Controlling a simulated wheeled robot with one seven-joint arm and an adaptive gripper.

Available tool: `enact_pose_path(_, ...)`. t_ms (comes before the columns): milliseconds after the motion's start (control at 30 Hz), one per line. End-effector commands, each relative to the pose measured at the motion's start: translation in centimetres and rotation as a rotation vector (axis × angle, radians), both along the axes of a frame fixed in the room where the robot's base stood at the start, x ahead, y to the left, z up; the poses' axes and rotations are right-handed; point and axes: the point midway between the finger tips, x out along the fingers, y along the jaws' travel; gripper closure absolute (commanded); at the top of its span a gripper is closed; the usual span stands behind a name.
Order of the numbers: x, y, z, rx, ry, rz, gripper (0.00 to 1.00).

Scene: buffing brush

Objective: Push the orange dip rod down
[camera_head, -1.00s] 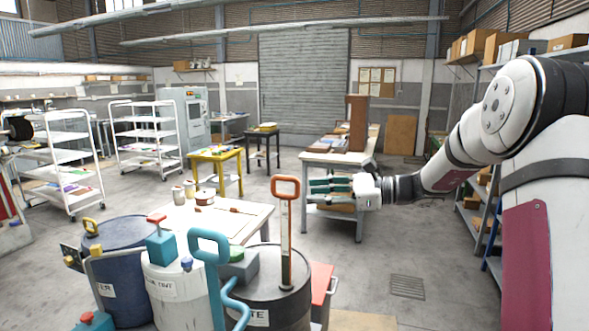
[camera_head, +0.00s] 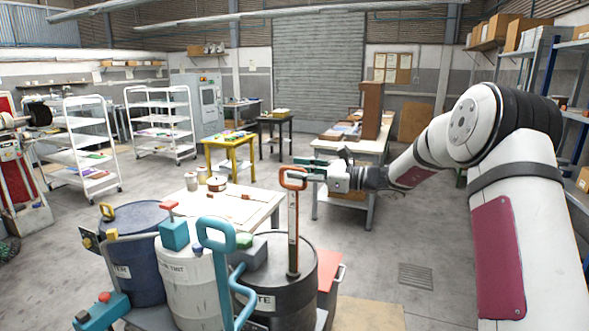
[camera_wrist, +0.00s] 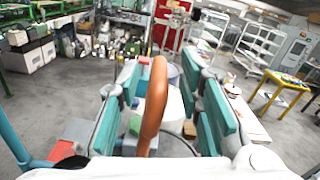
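The orange dip rod (camera_head: 293,230) stands upright in the black drum (camera_head: 270,295), with a loop handle at its top and a pale scale strip along its shaft. My gripper (camera_head: 305,168) is at the height of the handle, reaching in from the right. In the wrist view, the orange handle (camera_wrist: 154,105) rises between the teal finger pads of my gripper (camera_wrist: 160,82). The pads are spread, with visible gaps beside the handle. The head view does not show clearly whether a finger touches it.
A teal pump handle (camera_head: 216,235) stands just left of the rod, above a white drum (camera_head: 190,285). A blue drum (camera_head: 125,240) is further left. A red cart part (camera_head: 328,285) lies to the right of the black drum. A wooden-topped table (camera_head: 250,205) stands behind.

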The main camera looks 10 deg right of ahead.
Motion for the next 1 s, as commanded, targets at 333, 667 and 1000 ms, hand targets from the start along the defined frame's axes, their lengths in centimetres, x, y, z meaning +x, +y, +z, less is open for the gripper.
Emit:
enact_pose_path(333, 1.1, 1.6, 0.0, -0.001, -0.001, 0.0, 0.67)
enact_pose_path(667, 1.1, 1.5, 0.0, -0.001, 0.001, 0.0, 1.0)
enact_pose_path(1000, 1.1, 1.5, -0.4, 0.0, 0.001, -0.001, 1.0)
